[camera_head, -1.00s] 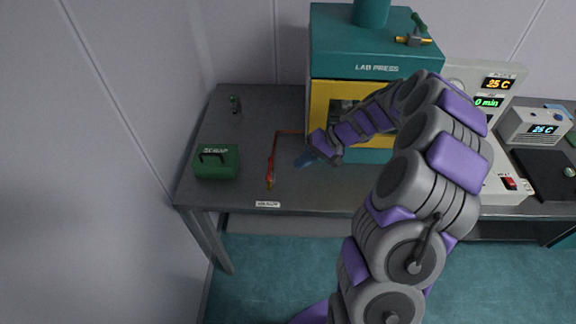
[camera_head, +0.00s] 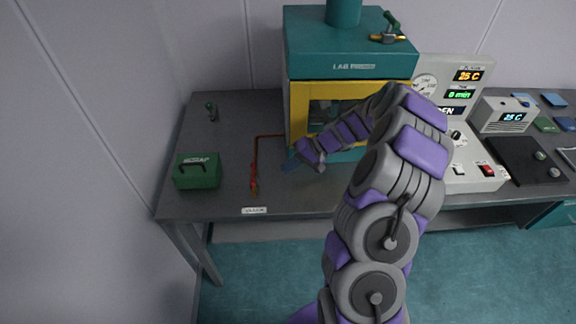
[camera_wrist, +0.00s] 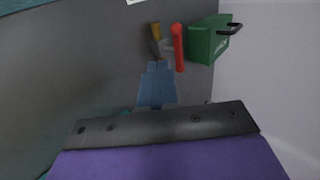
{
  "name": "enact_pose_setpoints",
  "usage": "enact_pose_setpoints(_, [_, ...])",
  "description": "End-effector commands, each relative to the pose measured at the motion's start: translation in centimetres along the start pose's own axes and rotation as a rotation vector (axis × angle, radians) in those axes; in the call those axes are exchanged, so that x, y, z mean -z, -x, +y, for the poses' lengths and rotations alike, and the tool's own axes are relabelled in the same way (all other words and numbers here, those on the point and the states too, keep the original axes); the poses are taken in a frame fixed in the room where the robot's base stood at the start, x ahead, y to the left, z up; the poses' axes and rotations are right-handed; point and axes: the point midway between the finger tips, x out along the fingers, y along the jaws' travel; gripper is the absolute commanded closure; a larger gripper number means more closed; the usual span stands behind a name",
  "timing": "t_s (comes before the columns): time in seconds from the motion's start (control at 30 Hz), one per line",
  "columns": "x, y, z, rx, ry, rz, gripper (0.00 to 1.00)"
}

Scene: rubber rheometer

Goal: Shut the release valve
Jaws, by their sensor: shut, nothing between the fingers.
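A red-handled valve (camera_head: 253,178) with a brass end lies on the bench, at the front end of a thin copper-red pipe (camera_head: 257,150) from the press. In the wrist view its red handle (camera_wrist: 178,47) lies beside the brass part (camera_wrist: 155,38), roughly parallel to it. Another brass valve (camera_head: 388,38) with a green handle stands on top of the press. Which one is the release valve I cannot read from the bench label (camera_head: 254,210). My gripper (camera_head: 290,164) is shut and empty, with blue fingers (camera_wrist: 157,85) pointing at the red-handled valve, seemingly apart from it.
The teal and yellow lab press (camera_head: 350,67) stands behind and right of my gripper. A green scrap box (camera_head: 197,172) sits left of the red-handled valve. The control panel (camera_head: 452,110) is on the right.

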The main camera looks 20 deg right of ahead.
Motion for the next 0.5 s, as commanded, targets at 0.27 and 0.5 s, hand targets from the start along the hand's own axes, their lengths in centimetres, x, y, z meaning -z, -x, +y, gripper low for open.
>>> enact_pose_setpoints(0.27, [-0.1, -5.8, 0.3, 0.001, -0.003, -0.006, 1.00])
enact_pose_setpoints(0.5, [-0.3, -8.9, -1.6, -0.002, 0.001, -0.004, 1.00])
